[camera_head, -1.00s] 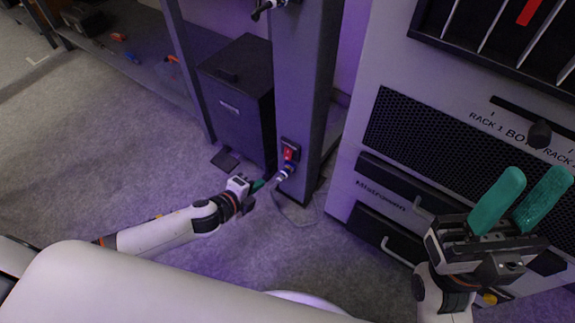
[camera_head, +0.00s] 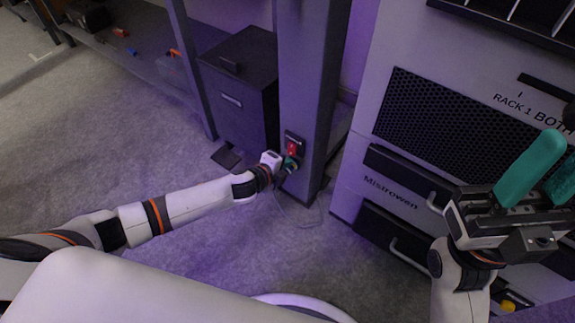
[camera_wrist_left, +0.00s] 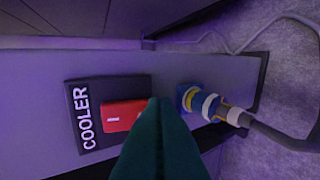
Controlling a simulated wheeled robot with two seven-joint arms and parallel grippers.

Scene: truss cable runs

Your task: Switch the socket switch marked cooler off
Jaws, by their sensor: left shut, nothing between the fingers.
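The socket switch is a red rocker (camera_wrist_left: 122,115) on a dark plate marked COOLER (camera_wrist_left: 84,118) in the left wrist view. In the head view the red switch (camera_head: 292,148) sits low on the grey post (camera_head: 308,90). A blue and yellow plug (camera_wrist_left: 202,102) with a grey cable is beside the plate. My left gripper (camera_head: 285,168) is just below the switch; its green fingers (camera_wrist_left: 160,112) are shut and empty, overlapping the rocker's edge in the wrist view. I cannot tell whether they touch it. My right gripper (camera_head: 545,185) is open and empty at the right.
A black cabinet (camera_head: 240,100) stands left of the post. A rack (camera_head: 375,150) with a mesh panel and drawers stands to the right.

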